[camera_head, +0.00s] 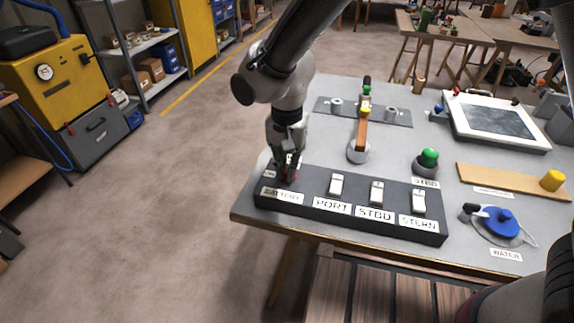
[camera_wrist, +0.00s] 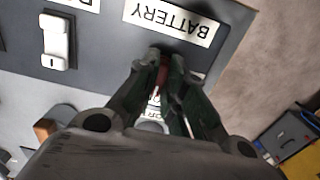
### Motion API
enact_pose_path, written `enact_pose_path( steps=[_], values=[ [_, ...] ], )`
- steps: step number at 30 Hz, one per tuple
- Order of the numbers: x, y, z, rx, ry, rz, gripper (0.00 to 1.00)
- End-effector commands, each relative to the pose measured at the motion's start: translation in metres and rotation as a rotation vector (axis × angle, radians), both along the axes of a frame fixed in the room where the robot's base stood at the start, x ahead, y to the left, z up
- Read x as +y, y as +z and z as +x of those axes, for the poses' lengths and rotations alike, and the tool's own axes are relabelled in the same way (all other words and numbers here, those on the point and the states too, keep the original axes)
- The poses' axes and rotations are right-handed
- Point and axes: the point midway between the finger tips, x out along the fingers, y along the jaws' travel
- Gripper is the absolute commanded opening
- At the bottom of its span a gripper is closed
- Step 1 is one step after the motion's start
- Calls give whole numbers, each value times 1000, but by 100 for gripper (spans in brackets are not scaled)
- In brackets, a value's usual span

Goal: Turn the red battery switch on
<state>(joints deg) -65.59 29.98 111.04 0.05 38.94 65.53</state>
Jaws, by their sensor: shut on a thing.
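The red battery switch (camera_head: 291,176) sits at the left end of the dark switch panel (camera_head: 330,222), behind the BATTERY label (camera_head: 283,195). My gripper (camera_head: 289,172) points down over it with its fingers shut on the switch. In the wrist view the red switch (camera_wrist: 162,75) shows between the two fingertips (camera_wrist: 165,68), mostly hidden by them. The gripper covers much of the small position labels around the switch, so I cannot tell its setting.
White rocker switches for PORT (camera_head: 337,184), STBD (camera_head: 376,192) and STERN (camera_head: 418,202) stand right of my gripper. Behind are an orange-handled lever (camera_head: 362,133) and a green knob (camera_head: 429,157). A blue valve (camera_head: 503,218) lies far right. The table's left edge is close.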

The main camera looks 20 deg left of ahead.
Motion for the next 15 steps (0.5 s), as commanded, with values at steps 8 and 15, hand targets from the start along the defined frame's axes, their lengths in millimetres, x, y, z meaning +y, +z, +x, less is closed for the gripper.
enact_pose_path(
  steps=[8,15],
  values=[
    [0,0,0,0,32,-1,0],
    [-1,0,0,0,160,-1,0]
  ],
)
